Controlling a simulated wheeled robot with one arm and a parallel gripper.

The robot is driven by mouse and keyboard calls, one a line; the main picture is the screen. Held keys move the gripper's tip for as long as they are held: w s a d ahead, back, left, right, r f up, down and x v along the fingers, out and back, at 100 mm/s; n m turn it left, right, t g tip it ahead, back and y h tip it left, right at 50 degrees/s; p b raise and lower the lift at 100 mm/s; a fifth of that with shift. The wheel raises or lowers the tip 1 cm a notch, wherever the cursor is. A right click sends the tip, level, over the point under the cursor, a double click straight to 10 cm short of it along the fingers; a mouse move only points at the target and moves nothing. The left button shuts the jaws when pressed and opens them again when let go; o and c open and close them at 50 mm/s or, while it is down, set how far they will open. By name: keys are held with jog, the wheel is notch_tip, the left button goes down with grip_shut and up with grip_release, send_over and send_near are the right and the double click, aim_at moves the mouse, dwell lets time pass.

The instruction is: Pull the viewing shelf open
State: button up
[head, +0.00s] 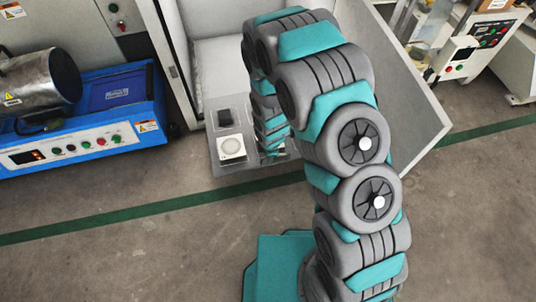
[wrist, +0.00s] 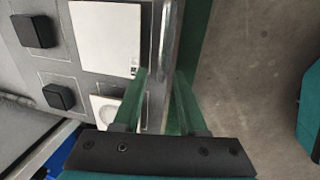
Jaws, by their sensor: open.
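The viewing shelf (head: 214,146) is a flat grey plate low at the front of the white cabinet, sticking out past its opening. A black block (head: 225,117) and a white square piece with a round face (head: 232,148) sit on it. In the wrist view, the shelf (wrist: 88,84) fills the left, with a metal front edge (wrist: 168,50). My gripper (wrist: 161,74) is open. Its fingers appear to lie on either side of that edge; contact cannot be told. In the head view my arm hides the gripper and the shelf's right part.
A white tile (wrist: 104,35), two black blocks (wrist: 35,31) and a round-faced piece (wrist: 104,108) lie on the shelf. The cabinet door (head: 405,100) stands open at right. A blue machine (head: 85,125) stands left. Floor (head: 120,240) in front is clear.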

notch_tip(320, 180, up, 6)
jog(key=s, duration=0.1)
jog(key=shift+d, duration=0.15)
jog(key=shift+s+r, duration=0.1)
dwell(0.5)
jog(key=s+d+r+m+g, duration=0.1)
jog(key=s+d+r+m, duration=0.1)
jog(key=d+r+m, duration=0.35)
jog(key=s+d+r+m+h+p, duration=0.1)
jog(key=s+d+r+m, duration=0.15)
jog(key=r, duration=0.55)
jog(key=s+d+r+m+g, duration=0.1)
jog(key=s+d+r+m, duration=0.2)
jog(key=r, duration=0.4)
jog(key=s+d+r+m+g, duration=0.1)
jog(key=s+r+m, duration=0.4)
jog(key=s, duration=0.5)
jog(key=s+d+r+m+g+p, duration=0.1)
jog(key=s+d+r+m, duration=0.3)
jog(key=s+r, duration=0.4)
jog(key=shift+s+d+r+m, duration=0.35)
jog(key=shift+s+m, duration=0.25)
jog(key=shift+s, duration=0.3)
